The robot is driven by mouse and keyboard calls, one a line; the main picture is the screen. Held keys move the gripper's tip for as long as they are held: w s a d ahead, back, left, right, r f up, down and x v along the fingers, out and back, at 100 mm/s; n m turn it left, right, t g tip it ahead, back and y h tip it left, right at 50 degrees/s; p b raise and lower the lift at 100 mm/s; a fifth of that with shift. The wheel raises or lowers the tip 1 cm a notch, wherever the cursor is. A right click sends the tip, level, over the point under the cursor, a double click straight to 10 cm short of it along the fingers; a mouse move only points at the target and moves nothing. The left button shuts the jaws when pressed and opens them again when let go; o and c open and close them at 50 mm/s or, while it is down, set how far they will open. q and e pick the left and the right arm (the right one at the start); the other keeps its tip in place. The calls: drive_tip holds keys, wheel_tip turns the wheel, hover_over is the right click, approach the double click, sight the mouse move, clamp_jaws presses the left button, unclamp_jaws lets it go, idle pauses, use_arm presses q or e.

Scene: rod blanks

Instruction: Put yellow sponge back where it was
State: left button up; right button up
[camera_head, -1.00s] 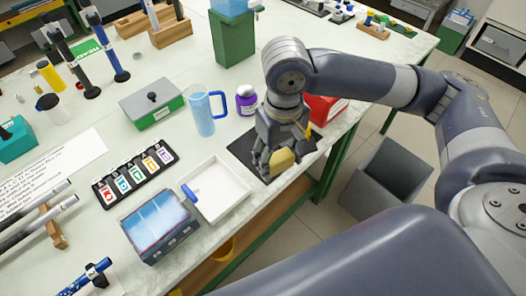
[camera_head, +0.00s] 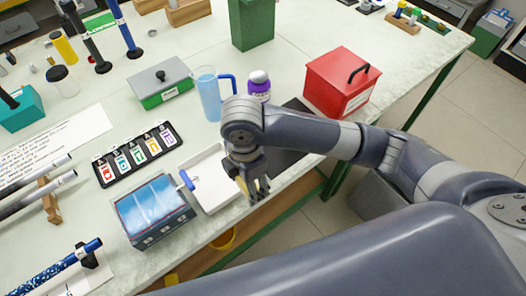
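My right gripper (camera_head: 257,190) hangs at the right edge of the white tray (camera_head: 213,203), pointing down. A narrow strip of the yellow sponge (camera_head: 242,186) shows at the left side of its fingers. The fingers hide the rest of the sponge, and it appears held between them. The dark mat (camera_head: 286,160) lies to the right of the tray, partly behind my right arm. No sponge shows on its visible part. My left gripper is out of view.
A blue-handled tool (camera_head: 187,180) rests at the tray's left edge. The blue jug (camera_head: 208,95), purple bottle (camera_head: 259,88) and red box (camera_head: 342,82) stand behind my arm. A box with a blue top (camera_head: 152,208) stands left of the tray. The table's front edge is close.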

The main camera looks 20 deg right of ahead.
drive_tip(key=shift+a+f+n, duration=0.15)
drive_tip(key=shift+f+n, duration=0.05)
drive_tip(key=shift+n, duration=0.1)
drive_tip(key=shift+w+d, duration=0.2)
drive_tip(key=shift+w, duration=0.15)
drive_tip(key=w+d, duration=0.2)
drive_tip(key=w, duration=0.2)
drive_tip(key=w+d+f+p, duration=0.1)
drive_tip(key=w+d, duration=0.2)
drive_tip(key=w, duration=0.1)
drive_tip(key=w+d+p, duration=0.1)
drive_tip(key=w+d, duration=0.1)
drive_tip(key=w, duration=0.2)
drive_tip(key=shift+w+d+f, duration=0.15)
drive_tip(key=shift+d+f, duration=0.05)
drive_tip(key=shift+d, duration=0.05)
drive_tip(key=f, duration=0.1)
drive_tip(key=p, duration=0.1)
drive_tip(key=f, duration=0.1)
drive_tip(key=shift+w+d+f, duration=0.2)
drive_tip(key=shift+w+f, duration=0.05)
drive_tip(key=shift+f, duration=0.1)
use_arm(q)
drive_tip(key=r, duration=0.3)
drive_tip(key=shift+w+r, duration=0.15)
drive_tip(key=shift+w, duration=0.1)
use_arm(e)
drive_tip(key=shift+f, duration=0.45)
